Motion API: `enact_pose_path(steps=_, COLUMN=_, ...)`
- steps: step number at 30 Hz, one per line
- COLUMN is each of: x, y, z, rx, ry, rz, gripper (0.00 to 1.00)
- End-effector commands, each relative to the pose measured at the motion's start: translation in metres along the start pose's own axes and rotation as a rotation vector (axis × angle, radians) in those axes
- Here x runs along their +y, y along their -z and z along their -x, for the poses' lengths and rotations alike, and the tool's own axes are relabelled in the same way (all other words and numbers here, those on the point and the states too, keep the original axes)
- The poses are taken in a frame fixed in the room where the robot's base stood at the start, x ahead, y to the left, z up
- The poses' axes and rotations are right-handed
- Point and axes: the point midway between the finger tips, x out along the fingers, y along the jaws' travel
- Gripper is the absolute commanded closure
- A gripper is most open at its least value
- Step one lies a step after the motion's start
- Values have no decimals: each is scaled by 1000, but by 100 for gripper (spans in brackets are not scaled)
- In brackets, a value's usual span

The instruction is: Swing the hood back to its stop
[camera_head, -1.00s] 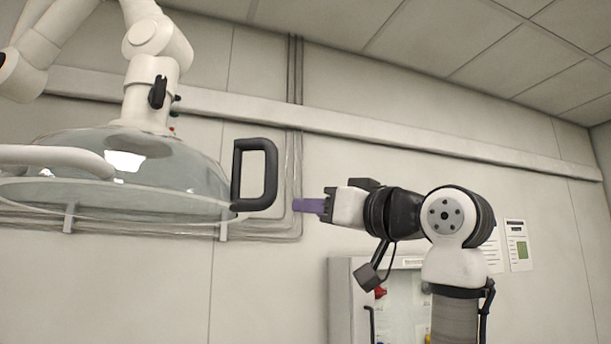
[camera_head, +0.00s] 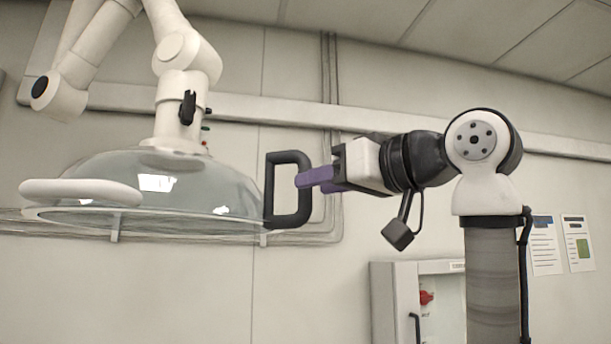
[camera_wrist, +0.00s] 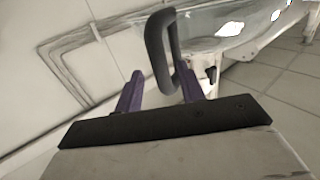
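The hood is a clear dome (camera_head: 165,185) with a pale rim, hanging from a white jointed arm at the left of the head view. Its dark loop handle (camera_head: 271,190) stands upright on the dome's right side. My gripper (camera_head: 308,180) reaches in from the right with purple fingers at the handle's right bar. In the wrist view the two fingers (camera_wrist: 160,88) are spread apart, with the lower part of the handle (camera_wrist: 156,50) reaching between them. I cannot tell whether a finger touches the handle. The dome (camera_wrist: 225,28) also shows at the top right there.
The white support arm (camera_head: 182,100) rises above the dome. A white horizontal grip (camera_head: 80,192) is on the dome's left front. A wall cabinet (camera_head: 395,300) with a red knob stands below my arm. Pipes and a rail run along the wall behind.

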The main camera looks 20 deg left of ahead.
Motion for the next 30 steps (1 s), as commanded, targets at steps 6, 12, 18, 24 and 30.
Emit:
enact_pose_path(steps=6, x=0, y=2, z=-30, rx=0, ry=1, rz=0, gripper=61)
enact_pose_path(steps=12, x=0, y=0, z=-39, rx=1, ry=0, rz=1, gripper=61)
enact_pose_path(steps=18, x=0, y=0, z=-39, rx=1, ry=0, rz=1, gripper=61)
enact_pose_path(steps=24, x=0, y=0, z=-39, rx=1, ry=0, rz=1, gripper=84)
enact_pose_path(steps=30, x=0, y=0, z=-39, rx=1, ry=0, rz=1, gripper=100)
